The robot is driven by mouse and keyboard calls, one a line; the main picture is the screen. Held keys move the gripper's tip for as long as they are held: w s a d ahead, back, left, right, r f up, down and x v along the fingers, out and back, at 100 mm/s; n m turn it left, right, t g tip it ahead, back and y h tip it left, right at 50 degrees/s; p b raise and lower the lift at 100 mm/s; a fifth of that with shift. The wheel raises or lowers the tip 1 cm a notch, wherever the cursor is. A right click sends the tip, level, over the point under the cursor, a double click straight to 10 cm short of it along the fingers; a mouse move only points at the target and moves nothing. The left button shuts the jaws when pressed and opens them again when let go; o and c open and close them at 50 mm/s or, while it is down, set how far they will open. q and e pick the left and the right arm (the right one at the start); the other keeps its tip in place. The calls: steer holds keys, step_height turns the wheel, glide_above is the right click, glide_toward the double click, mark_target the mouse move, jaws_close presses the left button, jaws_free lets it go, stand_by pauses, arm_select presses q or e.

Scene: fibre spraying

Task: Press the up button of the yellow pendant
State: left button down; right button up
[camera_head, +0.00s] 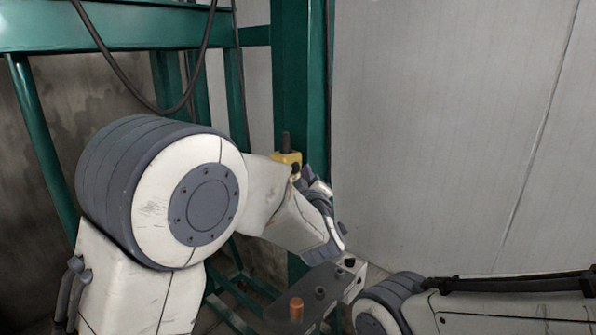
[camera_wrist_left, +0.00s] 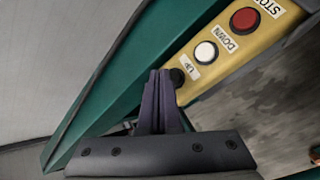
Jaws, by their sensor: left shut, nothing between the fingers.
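The yellow pendant (camera_head: 287,158) shows in the head view as a small piece behind my left arm, in front of a green post. In the left wrist view the pendant (camera_wrist_left: 222,62) runs diagonally, with a red button (camera_wrist_left: 245,20), a white button (camera_wrist_left: 206,52) and a black button (camera_wrist_left: 177,77). Labels STOP, DOWN and UP alternate with them; UP lies between white and black. My left gripper (camera_wrist_left: 159,73) is shut and empty, its tips right beside the black button. I cannot tell whether they touch. My right gripper is out of view.
A green post (camera_head: 293,90) and frame beams stand behind my left arm. A black cable (camera_head: 130,85) hangs at upper left. A dark panel (camera_head: 325,283) with an orange knob (camera_head: 296,308) sits low in the middle. A pale wall (camera_head: 440,130) fills the right.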

arm_select(q)
steer(key=shift+w+a, duration=0.2)
steer(key=shift+w+a+b, duration=0.35)
steer(key=shift+a+b, duration=0.1)
steer(key=shift+a, duration=0.1)
stand_by(0.9)
steer(key=shift+d, duration=0.1)
stand_by(0.4)
steer(key=shift+s+d, duration=0.65)
steer(key=shift+d, duration=0.15)
steer(key=shift+d, duration=0.1)
steer(key=shift+s+d, duration=0.75)
steer(key=shift+d, duration=0.2)
steer(key=shift+s+d, duration=0.7)
steer(key=shift+d, duration=0.25)
